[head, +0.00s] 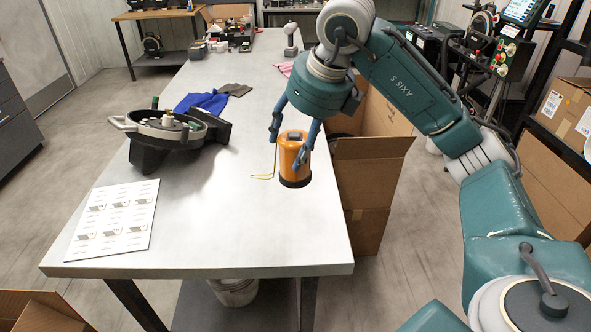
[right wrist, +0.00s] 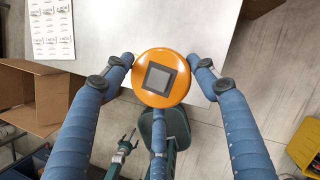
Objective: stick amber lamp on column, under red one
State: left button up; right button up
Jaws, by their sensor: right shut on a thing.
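The amber lamp (head: 293,160) is an orange cylinder with a dark base, near the right edge of the grey table. My right gripper (head: 287,148) reaches down from above with its blue fingers shut around the lamp. In the right wrist view the lamp's round orange top (right wrist: 143,84) with a dark square plate sits between the fingers (right wrist: 160,64). I cannot tell whether its base touches the table. A thin yellow wire runs beside it. I cannot make out the red lamp or the column.
The grey table (head: 220,230) holds a dark round device (head: 155,128), a printed sheet (head: 115,217) and a blue cloth (head: 203,102). Open cardboard boxes (head: 365,200) stand close to the table's right side. The table's front middle is clear.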

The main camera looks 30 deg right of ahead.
jog(key=shift+r, duration=1.25)
jog(key=s+a+f+n+g, duration=0.4)
jog(key=s+a+f+n, duration=0.2)
jog(key=n, duration=1.1)
jog(key=s+a+f+n+g, duration=0.5)
jog(key=s+a+f+n, duration=0.2)
jog(key=n, duration=1)
jog(key=shift+s+a+f+h, duration=0.25)
jog(key=shift+s+f, duration=0.7)
jog(key=shift+f, duration=1.35)
jog(key=shift+d, duration=0.1)
